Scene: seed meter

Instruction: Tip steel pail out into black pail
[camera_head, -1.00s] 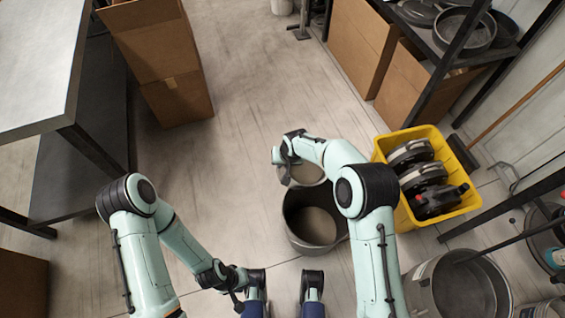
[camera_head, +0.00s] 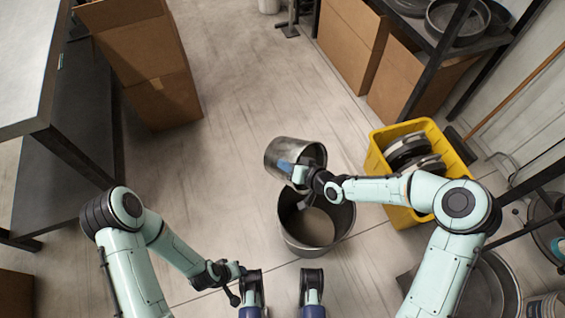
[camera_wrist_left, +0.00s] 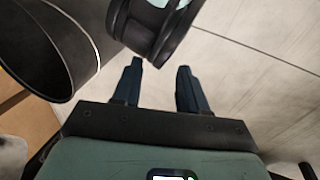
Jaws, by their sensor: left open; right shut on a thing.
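The steel pail (camera_head: 283,151), a shiny grey cylinder, is held in the air in the head view, over the far side of the black pail. My right gripper (camera_head: 293,170) is shut on it, with a blue finger against its side. The steel pail leans; its contents cannot be made out. The black pail (camera_head: 289,232) stands upright on the floor, its mouth partly hidden by my right gripper; a lighter greyish area shows inside. My left gripper (camera_head: 281,276) is open and empty at the bottom edge; its dark blue fingers also show apart in the left wrist view (camera_wrist_left: 160,72).
A yellow crate (camera_head: 464,150) with round dark parts stands right of the pails, partly behind my right arm. Another large metal container (camera_head: 510,283) is at the bottom right. Cardboard boxes (camera_head: 160,98) and a bench (camera_head: 25,70) stand left. The floor between is clear.

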